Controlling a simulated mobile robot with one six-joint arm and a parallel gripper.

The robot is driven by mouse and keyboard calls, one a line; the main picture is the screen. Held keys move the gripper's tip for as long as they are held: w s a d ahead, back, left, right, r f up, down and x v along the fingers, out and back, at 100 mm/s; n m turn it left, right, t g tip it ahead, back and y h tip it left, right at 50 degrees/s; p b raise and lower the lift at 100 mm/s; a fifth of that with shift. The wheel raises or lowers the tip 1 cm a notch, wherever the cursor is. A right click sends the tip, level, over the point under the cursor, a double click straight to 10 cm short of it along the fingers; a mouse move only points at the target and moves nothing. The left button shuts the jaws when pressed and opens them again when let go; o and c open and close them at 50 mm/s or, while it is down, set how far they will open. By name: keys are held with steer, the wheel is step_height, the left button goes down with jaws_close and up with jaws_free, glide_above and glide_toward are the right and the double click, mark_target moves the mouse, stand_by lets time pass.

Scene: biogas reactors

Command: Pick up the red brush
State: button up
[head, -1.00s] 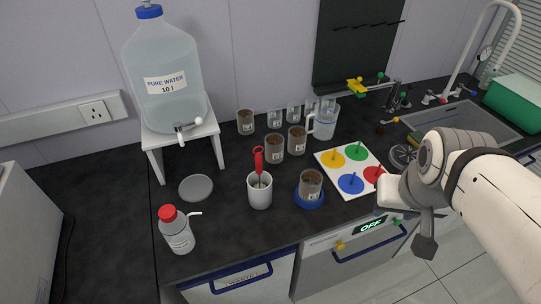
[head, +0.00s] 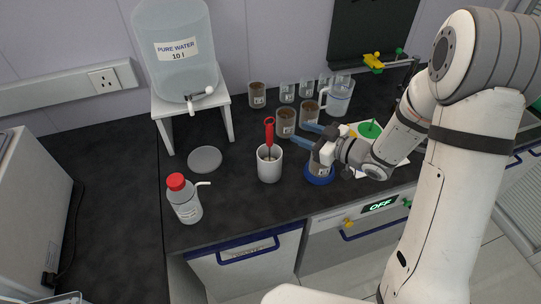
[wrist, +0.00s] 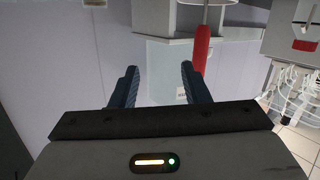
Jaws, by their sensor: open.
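The red brush (head: 269,136) stands upright in a white cup (head: 270,170) on the dark bench, its looped red handle above the rim. My gripper (head: 299,133) is open and empty, to the right of the handle, with its blue fingers pointing left towards it. In the wrist view the red handle (wrist: 202,50) shows beyond the fingertips of my gripper (wrist: 158,69). It lies to the right of the gap between them, beside the right finger. The brush's lower end is hidden in the cup.
A beaker on a blue base (head: 320,175) stands below my gripper, partly hidden. Several soil-filled beakers and a jug (head: 338,98) stand behind. A red-capped wash bottle (head: 185,202) and a grey disc (head: 205,159) are left of the cup. A water tank (head: 177,55) stands on a white stand.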

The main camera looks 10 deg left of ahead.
mark_target(272, 135)
steer(key=a+g+y+p, duration=0.1)
steer(key=a, duration=0.2)
steer(key=s+a+g+y+p, duration=0.1)
steer(key=a, duration=0.2)
steer(key=s+a+n+y+p, duration=0.1)
steer(key=a, duration=0.2)
steer(key=shift+s+f+g, duration=0.1)
steer(key=shift+s+g, duration=0.1)
steer(key=shift+g, duration=0.2)
steer(key=shift+w+a+f, duration=0.1)
steer(key=shift+a, duration=0.2)
steer(key=shift+c, duration=0.2)
jaws_close()
